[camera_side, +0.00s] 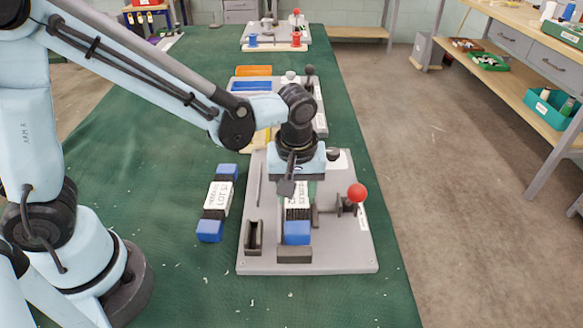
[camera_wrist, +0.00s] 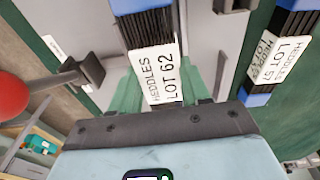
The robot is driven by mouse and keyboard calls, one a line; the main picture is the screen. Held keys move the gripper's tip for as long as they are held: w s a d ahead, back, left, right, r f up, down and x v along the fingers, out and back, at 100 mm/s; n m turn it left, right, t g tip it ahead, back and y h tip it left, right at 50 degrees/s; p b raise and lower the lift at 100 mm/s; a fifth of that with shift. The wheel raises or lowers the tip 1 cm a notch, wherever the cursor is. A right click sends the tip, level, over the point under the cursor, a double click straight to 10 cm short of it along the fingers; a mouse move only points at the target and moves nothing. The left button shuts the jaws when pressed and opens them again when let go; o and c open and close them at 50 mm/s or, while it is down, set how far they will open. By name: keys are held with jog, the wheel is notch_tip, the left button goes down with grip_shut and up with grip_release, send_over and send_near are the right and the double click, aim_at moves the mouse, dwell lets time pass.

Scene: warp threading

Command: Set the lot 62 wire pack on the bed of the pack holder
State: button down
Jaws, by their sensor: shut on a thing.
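The lot 62 wire pack (camera_wrist: 155,68), with blue ends, dark wires and a white label reading HEDDLES LOT 62, is between the green fingers of my gripper (camera_wrist: 160,95). In the side view my gripper (camera_side: 303,188) is shut on this pack (camera_side: 297,214), over the grey pack holder (camera_side: 270,215). The pack's near blue end shows just behind a dark block (camera_side: 294,255) at the holder's front. The gripper hides its far end. I cannot tell whether the pack touches the bed or hangs just above it.
A red-knobbed lever (camera_side: 357,193) and clamp stand right of the pack. A slotted dark post (camera_side: 254,237) stands at the holder's front left.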

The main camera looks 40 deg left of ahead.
jog(key=shift+f, duration=0.6)
dwell(1.6)
jog(key=shift+c, duration=2.3)
grip_release()
jog(key=shift+w+d, duration=0.1)
jog(key=shift+c, duration=1.3)
jog(key=shift+o, duration=0.6)
jog(key=shift+o, duration=0.7)
jog(key=shift+r, duration=3.5)
